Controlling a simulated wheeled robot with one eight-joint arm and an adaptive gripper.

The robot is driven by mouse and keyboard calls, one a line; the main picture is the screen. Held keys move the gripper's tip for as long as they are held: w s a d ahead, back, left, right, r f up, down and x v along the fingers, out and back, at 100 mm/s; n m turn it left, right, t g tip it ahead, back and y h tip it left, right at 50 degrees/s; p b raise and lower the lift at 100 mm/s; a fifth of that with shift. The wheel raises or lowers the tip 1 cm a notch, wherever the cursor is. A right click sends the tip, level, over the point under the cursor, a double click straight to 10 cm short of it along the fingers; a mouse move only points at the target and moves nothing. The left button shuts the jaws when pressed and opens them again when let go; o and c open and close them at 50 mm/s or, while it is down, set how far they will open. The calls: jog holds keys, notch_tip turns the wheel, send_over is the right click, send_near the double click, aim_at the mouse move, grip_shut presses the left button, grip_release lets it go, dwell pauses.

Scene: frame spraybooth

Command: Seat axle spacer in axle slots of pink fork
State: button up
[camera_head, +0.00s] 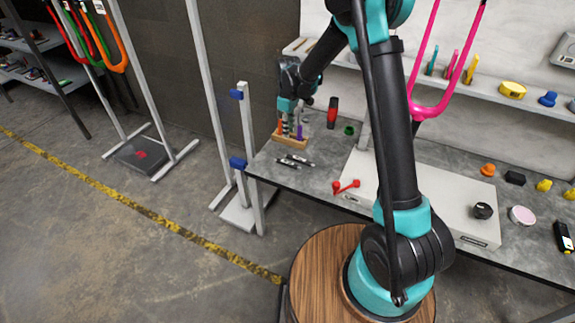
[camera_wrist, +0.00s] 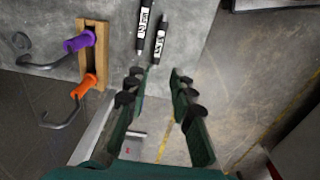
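The pink fork (camera_head: 428,108) stands at the upper right in the head view, crown down and legs up; its leg tops are out of the picture. No part is clearly the axle spacer; a small red piece with two rounded ends (camera_head: 346,186) lies on the bench, and I cannot tell if it is that. My gripper (camera_head: 287,112) is over the bench's left end, near a wooden holder (camera_head: 291,141). In the wrist view my gripper (camera_wrist: 161,72) is open and empty, its fingers apart. The wooden holder (camera_wrist: 93,60) with purple and orange hooked tools is left of the fingers.
Two black markers (camera_wrist: 152,30) lie on the grey bench beyond the fingers. A red-and-black tool (camera_head: 332,112) stands behind. A black round piece (camera_head: 483,211) sits on the pale board (camera_head: 440,205).

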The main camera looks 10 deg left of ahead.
aim_at(287, 162)
notch_tip(287, 162, down, 18)
jog(key=shift+w+a+r, duration=0.15)
jog(key=shift+r, duration=0.1)
dwell(0.5)
grip_shut()
